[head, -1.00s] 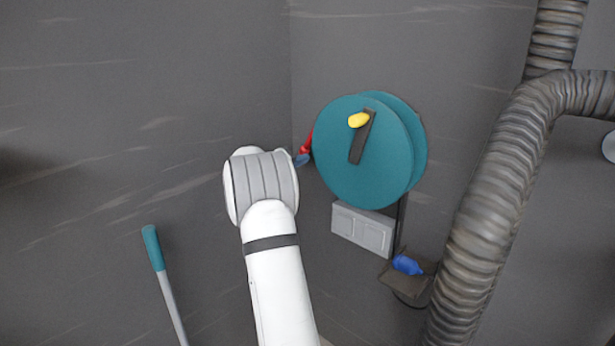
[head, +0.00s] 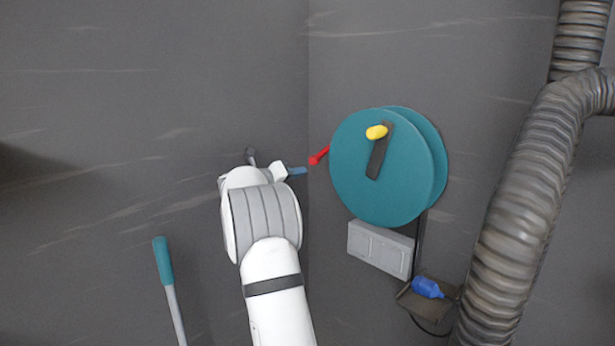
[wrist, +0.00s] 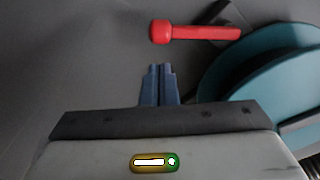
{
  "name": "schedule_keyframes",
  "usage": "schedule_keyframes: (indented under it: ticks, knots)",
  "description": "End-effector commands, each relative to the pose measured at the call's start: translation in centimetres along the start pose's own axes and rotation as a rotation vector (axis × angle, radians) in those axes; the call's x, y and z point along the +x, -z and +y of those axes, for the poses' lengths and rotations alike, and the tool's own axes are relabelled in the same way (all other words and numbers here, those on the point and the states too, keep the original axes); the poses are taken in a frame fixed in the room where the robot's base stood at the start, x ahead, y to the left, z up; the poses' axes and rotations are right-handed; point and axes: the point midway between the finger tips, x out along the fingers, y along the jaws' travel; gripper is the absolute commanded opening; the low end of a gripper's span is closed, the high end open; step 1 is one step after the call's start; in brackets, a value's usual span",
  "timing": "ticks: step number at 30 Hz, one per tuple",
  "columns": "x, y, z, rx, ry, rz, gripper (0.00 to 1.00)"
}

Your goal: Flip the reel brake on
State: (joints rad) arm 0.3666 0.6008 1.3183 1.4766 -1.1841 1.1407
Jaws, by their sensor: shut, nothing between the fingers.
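A teal reel (head: 375,185) with a dark crank and a yellow knob (head: 376,132) is mounted by the wall right of the middle of the head view. A red lever with a round end, the reel brake (head: 319,156), sticks out from the reel's upper left side. In the wrist view the red lever (wrist: 195,31) lies across the top, its knob to the left, beside the teal reel (wrist: 262,75). My gripper (head: 303,171) shows its blue fingertips just left of and below the red knob, apart from it. In the wrist view its fingers (wrist: 159,70) are together and empty.
A grey box (head: 380,249) sits below the reel. A blue object (head: 427,287) rests on a small dark shelf at lower right. A thick ribbed hose (head: 515,195) runs down the right side. A teal-handled pole (head: 163,262) stands at left.

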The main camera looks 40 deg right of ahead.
Motion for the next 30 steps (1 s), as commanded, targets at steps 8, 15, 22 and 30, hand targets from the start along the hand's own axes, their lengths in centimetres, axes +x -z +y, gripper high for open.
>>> schedule_keyframes:
  ticks: [8, 15, 22, 30]
  knots:
    - [-4.1, 0.1, 0.1, 0.001, 0.001, 0.000, 0.00]
    - [-4.6, 0.1, -0.1, 0.000, 0.003, 0.003, 0.00]
    - [-4.6, 0.1, -0.1, 0.000, 0.004, 0.004, 0.00]
    - [-4.8, -0.6, -0.6, -0.008, -0.006, -0.011, 0.00]
